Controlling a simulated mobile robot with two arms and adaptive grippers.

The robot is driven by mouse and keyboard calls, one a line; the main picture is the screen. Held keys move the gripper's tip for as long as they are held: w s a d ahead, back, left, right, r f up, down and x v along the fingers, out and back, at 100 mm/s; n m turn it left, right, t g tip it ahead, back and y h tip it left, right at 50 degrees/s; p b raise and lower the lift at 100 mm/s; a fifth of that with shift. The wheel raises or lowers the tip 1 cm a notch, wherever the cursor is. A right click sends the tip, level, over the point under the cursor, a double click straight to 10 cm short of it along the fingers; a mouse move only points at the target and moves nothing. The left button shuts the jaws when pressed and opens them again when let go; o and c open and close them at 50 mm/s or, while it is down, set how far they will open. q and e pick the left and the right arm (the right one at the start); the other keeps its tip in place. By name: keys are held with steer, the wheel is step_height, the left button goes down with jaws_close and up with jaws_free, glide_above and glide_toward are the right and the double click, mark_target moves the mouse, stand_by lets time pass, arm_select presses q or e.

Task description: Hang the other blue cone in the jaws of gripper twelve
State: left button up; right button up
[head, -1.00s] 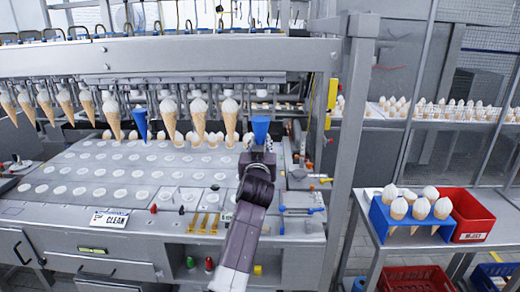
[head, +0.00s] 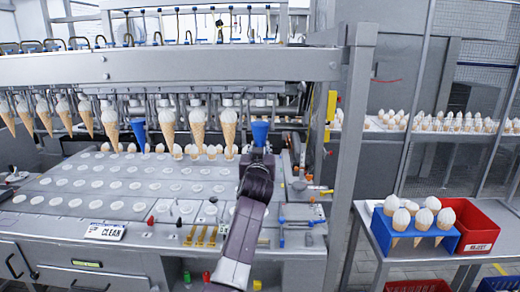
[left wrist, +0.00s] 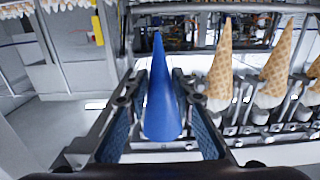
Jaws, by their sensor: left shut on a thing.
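A blue cone (head: 260,131) is held point down by my left gripper (head: 259,152), just right of the hanging row. Its top is close under the rail; I cannot tell whether it touches any jaws. In the left wrist view, which appears inverted, the blue cone (left wrist: 161,95) lies between the two fingers (left wrist: 160,112), which are shut on it. Another blue cone (head: 138,130) hangs in the row among ice cream cones. I cannot read a number for gripper twelve; the jaws above the held cone are not clearly visible. My right gripper is not in view.
Ice cream cones (head: 228,130) hang just left of the held cone. Below is a grey plate (head: 110,184) with rows of white discs. A machine post (head: 352,140) stands to the right. A blue holder (head: 431,238) with several cones and a red bin (head: 478,225) sit on a side table.

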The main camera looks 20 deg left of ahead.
arm_select(q)
steer(key=shift+w, duration=0.1)
steer(key=shift+b+x, duration=1.05)
steer(key=shift+x, duration=0.15)
steer(key=shift+w+a+b, duration=0.1)
steer(key=shift+w+b, duration=0.3)
steer(key=shift+w, duration=0.05)
steer(key=shift+w+a+f+b, duration=0.1)
steer(key=shift+w+a+b, duration=0.1)
steer(key=shift+w+b, duration=0.35)
steer(key=b+x, duration=0.2)
steer(key=b, duration=0.1)
steer(key=shift+w+a, duration=0.1)
steer(key=shift+w, duration=0.25)
